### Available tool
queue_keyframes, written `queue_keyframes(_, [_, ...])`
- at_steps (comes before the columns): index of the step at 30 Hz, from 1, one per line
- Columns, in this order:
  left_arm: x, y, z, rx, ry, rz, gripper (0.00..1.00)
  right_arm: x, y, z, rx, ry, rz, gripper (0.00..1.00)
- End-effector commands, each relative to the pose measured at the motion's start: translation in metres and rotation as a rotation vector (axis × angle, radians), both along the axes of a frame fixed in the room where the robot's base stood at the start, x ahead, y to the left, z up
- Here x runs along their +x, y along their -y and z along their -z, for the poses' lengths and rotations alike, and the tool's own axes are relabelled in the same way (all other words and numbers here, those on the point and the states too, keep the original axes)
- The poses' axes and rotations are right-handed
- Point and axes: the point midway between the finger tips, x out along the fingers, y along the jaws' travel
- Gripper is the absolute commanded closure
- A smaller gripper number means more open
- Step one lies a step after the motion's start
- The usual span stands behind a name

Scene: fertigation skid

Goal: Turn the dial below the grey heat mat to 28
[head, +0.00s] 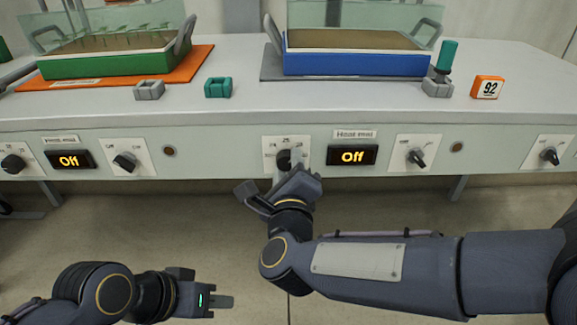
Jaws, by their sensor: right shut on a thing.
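The grey heat mat (270,66) lies on the bench under a blue tray. Below it, on the front panel, is a dial (284,157) on a white plate (271,144) with a printed number scale; 25 shows at the top. My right gripper (288,170) is at this dial, shut on its knob, and covers the lower part of the plate. The knob's pointer direction is hard to make out. A display (352,157) right of the dial reads "Off", under a heat mat label (355,134). My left gripper (222,301) is low in front, away from the panel; its finger gap does not show.
Other dials sit on the panel, at right (416,157) and left (126,162). A second "Off" display (70,160) is at left.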

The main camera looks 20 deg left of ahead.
Motion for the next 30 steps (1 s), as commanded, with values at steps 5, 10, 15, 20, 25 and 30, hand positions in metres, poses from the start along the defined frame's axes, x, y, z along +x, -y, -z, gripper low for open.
queue_keyframes(5, [0.0, 0.0, 0.0, 0.0, 0.0, 0.0, 0.66, 0.0005, 0.0002, 0.0002, 0.066, -0.019, 0.001, 0.87])
queue_keyframes(10, [0.0, 0.0, 0.0, 0.0, 0.0, 0.0, 0.66, 0.0006, 0.0003, 0.0005, 0.099, -0.028, 0.001, 0.87])
queue_keyframes(15, [0.0, 0.0, 0.0, 0.0, 0.0, 0.0, 0.66, 0.0004, 0.0001, 0.0004, 0.11, -0.031, 0.001, 0.87])
queue_keyframes(20, [0.0, 0.0, 0.0, 0.0, 0.0, 0.0, 0.66, 0.0004, 0.0001, 0.0004, 0.11, -0.031, 0.001, 0.87])
queue_keyframes(25, [0.0, 0.0, 0.0, 0.0, 0.0, 0.0, 0.66, 0.0004, -0.0001, 0.0004, 0.109, -0.031, 0.001, 0.61])
queue_keyframes(30, [0.0, 0.0, 0.0, 0.0, 0.0, 0.0, 0.66, 0.0003, -0.0001, 0.0004, 0.109, -0.03, 0.001, 0.43])
